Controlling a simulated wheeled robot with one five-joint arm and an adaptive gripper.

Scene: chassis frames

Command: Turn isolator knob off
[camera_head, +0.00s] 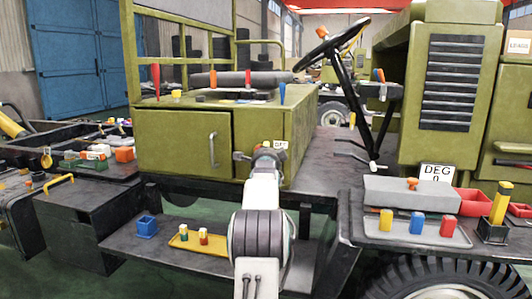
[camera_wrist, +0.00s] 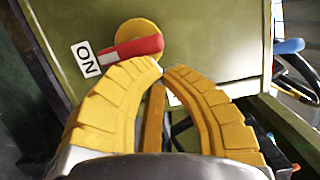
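The isolator knob is a red handle (camera_wrist: 138,47) on a round yellow base (camera_wrist: 135,32), mounted on an olive-green panel (camera_wrist: 215,40) in the wrist view. A white label (camera_wrist: 85,59) reading ON is beside the handle's left end. My gripper (camera_wrist: 162,69) has two curved yellow fingers whose tips nearly meet just below the handle in the picture. Nothing shows held between the tips; contact with the handle cannot be told. In the head view my gripper (camera_head: 268,152) is at the green cabinet's front, and the knob is hidden behind it. Part of a white label (camera_head: 281,145) shows there.
The green cabinet (camera_head: 170,145) has a steering wheel (camera_head: 331,45) to its right. A yellow tray (camera_head: 200,248) and blue box (camera_head: 146,226) rest on the low step.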

